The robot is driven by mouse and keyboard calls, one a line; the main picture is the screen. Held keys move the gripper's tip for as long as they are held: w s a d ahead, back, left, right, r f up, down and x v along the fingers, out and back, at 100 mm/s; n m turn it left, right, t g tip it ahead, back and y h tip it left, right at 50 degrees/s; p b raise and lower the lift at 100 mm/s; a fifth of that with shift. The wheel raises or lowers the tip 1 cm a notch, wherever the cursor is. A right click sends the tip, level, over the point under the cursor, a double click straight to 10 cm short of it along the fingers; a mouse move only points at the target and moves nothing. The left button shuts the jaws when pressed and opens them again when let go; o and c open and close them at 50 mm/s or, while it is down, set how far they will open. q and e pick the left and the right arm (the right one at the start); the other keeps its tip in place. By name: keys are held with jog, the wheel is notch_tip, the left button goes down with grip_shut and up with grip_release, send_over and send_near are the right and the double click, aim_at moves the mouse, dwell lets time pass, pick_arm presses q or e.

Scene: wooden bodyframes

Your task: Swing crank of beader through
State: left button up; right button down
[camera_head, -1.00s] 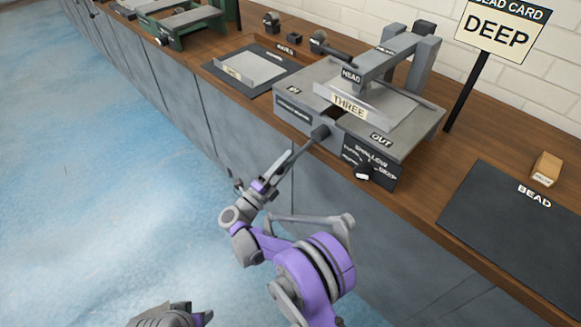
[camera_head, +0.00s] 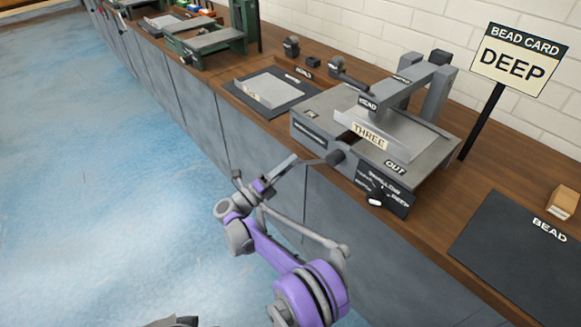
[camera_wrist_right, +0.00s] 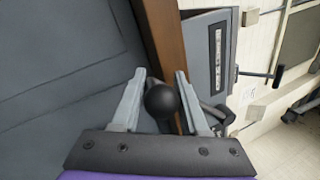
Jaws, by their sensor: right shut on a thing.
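The beader (camera_head: 350,118) is a grey machine on the bench, with IN, OUT and HEAD labels. A sheet labelled THREE (camera_head: 368,140) lies on it under the head. Its crank (camera_head: 322,160) sticks out of the front toward the left. My right gripper (camera_head: 277,170) is at the crank's outer end, over the floor in front of the bench. In the right wrist view the fingers are shut on the round black crank knob (camera_wrist_right: 161,100). A depth selector (camera_head: 376,198) sits on the front right; its exact setting is too small to tell.
A BEAD CARD sign (camera_head: 520,58) reads DEEP. A dark BEAD mat (camera_head: 515,250) and a small wooden block (camera_head: 563,200) lie to the right. A dark mat with a grey sheet (camera_head: 267,88) lies left of the beader. The floor before the bench is clear.

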jog(key=shift+a+r, duration=0.1)
jog(key=shift+r, duration=0.2)
jog(key=shift+c, duration=2.4)
grip_release()
jog(key=shift+f, duration=0.1)
jog(key=p+v, duration=0.1)
jog(key=v, duration=0.9)
jog(key=shift+a, duration=0.35)
jog(key=shift+s+f, duration=0.1)
jog(key=shift+f, duration=0.05)
